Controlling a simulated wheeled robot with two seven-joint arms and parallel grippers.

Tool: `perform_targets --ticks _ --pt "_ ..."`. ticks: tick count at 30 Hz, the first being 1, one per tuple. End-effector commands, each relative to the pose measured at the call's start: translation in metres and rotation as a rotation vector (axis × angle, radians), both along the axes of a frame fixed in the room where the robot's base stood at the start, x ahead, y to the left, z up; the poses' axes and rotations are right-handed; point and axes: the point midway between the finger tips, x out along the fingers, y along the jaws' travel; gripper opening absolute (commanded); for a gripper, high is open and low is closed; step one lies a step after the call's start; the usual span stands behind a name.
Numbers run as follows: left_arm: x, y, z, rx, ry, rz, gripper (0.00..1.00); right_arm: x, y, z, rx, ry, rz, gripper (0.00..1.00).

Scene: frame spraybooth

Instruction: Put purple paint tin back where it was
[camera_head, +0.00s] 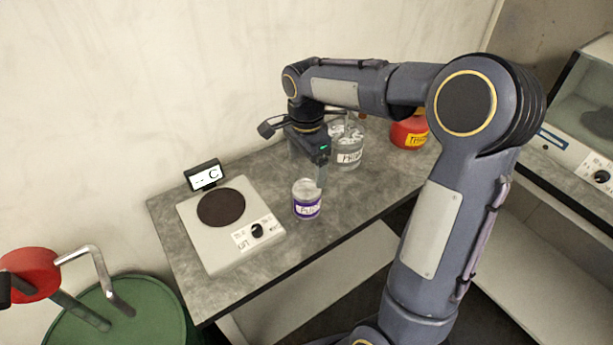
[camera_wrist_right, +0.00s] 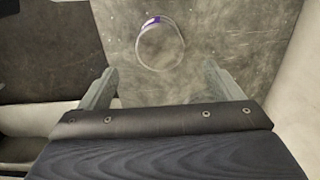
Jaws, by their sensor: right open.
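The purple paint tin (camera_head: 307,205), a small clear-looking tin with a purple label band, stands upright on the grey bench (camera_head: 335,218), right of the hot plate. My right gripper (camera_head: 312,168) is open and empty, just above and behind the tin in the head view. In the right wrist view the tin (camera_wrist_right: 160,47) lies ahead of the two spread fingers (camera_wrist_right: 160,80), between their lines and apart from them. My left gripper is not in view.
A hot plate (camera_head: 192,220) with a small display (camera_head: 204,176) stands on the bench's left. A grey primer tin (camera_head: 349,157) and a red tin (camera_head: 409,133) stand farther back. A green drum (camera_head: 130,315) is at lower left. A white machine (camera_head: 575,155) is at right.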

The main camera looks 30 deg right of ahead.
Motion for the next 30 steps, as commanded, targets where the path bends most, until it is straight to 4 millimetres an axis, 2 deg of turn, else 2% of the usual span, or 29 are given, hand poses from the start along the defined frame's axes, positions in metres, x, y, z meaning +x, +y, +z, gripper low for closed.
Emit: perform_targets --ticks 4,7,13,15,19,24,30 --pt "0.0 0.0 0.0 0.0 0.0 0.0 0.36 -0.009 0.0 0.014 0.011 -0.018 0.045 0.86" --pt "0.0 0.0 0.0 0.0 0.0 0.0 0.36 -0.035 0.003 0.028 0.042 -0.071 0.181 0.86" --pt "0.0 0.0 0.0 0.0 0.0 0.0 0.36 -0.123 0.024 0.048 0.088 -0.287 0.653 0.86" --pt "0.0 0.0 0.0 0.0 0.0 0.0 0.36 -0.152 0.035 0.047 0.078 -0.374 0.819 0.86" --pt "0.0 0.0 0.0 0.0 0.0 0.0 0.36 -0.192 0.053 0.036 0.029 -0.516 1.069 0.86" --pt "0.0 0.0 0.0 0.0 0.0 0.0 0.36 -0.217 0.069 0.024 -0.037 -0.622 1.256 0.86" --pt "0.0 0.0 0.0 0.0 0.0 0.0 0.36 -0.222 0.073 0.02 -0.055 -0.645 1.303 0.86"
